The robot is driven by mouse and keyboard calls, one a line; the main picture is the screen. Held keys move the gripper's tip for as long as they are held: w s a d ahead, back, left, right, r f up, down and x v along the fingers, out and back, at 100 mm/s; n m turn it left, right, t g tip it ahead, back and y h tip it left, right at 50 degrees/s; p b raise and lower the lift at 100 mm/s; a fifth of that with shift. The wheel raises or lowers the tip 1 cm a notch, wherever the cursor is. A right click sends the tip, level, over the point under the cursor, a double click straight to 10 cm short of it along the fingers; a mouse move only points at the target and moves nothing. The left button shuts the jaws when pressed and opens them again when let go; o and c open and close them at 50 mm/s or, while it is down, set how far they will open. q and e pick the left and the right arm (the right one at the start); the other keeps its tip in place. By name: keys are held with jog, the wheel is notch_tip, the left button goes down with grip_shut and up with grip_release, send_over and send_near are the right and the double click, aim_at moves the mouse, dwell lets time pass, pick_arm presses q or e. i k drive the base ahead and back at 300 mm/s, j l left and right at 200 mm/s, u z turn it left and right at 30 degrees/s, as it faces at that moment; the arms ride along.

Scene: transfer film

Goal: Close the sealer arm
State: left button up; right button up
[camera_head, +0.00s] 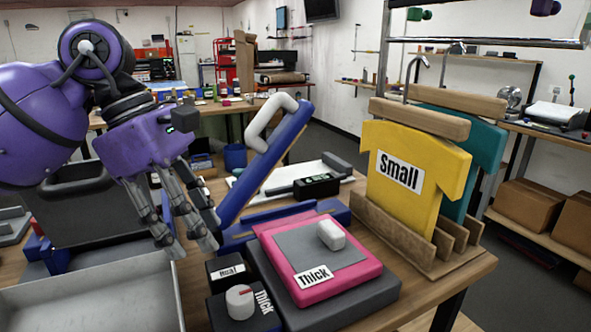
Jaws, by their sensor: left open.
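The heat sealer's blue arm (265,163) stands raised at a slant, with a pale looped handle (272,121) at its upper end. Its blue base (318,211) lies on the wooden table. My left gripper (187,241) is open and empty, pointing down to the left of the raised arm. Its fingers appear close to the lower end of the sealer arm; I cannot tell whether they touch it. My right gripper does not show.
A pink pad marked Thick (362,272) lies on a dark press in front of the sealer, beside a dial box (240,302). A yellow Small shirt shape (398,205) stands in a wooden rack at right. A grey tray (95,295) is at lower left.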

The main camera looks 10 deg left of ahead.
aim_at(271, 153)
jog(key=k, duration=1)
